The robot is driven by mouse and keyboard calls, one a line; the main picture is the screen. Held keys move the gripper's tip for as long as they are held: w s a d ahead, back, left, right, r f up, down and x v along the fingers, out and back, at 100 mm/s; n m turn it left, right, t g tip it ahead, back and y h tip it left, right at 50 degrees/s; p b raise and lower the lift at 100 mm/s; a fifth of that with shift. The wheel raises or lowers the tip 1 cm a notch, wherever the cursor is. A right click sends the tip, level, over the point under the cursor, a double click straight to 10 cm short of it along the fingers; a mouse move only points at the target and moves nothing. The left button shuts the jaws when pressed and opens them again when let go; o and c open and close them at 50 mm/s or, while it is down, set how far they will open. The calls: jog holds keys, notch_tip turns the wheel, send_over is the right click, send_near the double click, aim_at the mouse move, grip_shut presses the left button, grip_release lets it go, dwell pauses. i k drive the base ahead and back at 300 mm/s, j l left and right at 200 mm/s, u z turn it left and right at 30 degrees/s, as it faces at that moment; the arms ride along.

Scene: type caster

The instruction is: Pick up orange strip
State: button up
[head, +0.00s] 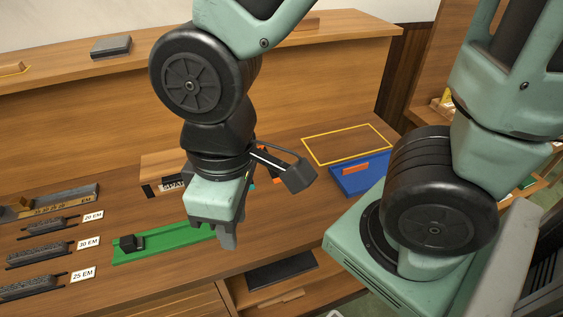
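A small orange piece (353,169) shows on the blue tray (366,180) at the right of the bench; it may be the orange strip. Smaller orange bits (277,180) show behind my wrist, mostly hidden by it, and I cannot tell what they are. My gripper (227,240) points down over the right end of the green tray (160,248), left of the blue tray and apart from it. Its fingers are seen from the side and overlap, so their gap is hidden. No held thing shows.
A black block (131,242) sits on the green tray. Dark type strips (45,252) with labels lie at the left. A yellow outline (347,145) marks bare bench top behind the blue tray. An upper shelf (220,62) runs along the back.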

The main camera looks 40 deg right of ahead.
aim_at(364, 167)
jog(key=j+z, duration=0.1)
jog(key=z, duration=0.3)
jog(key=j+z, duration=0.15)
jog(key=z, duration=0.2)
jog(key=j+z, duration=0.15)
jog(key=z, duration=0.25)
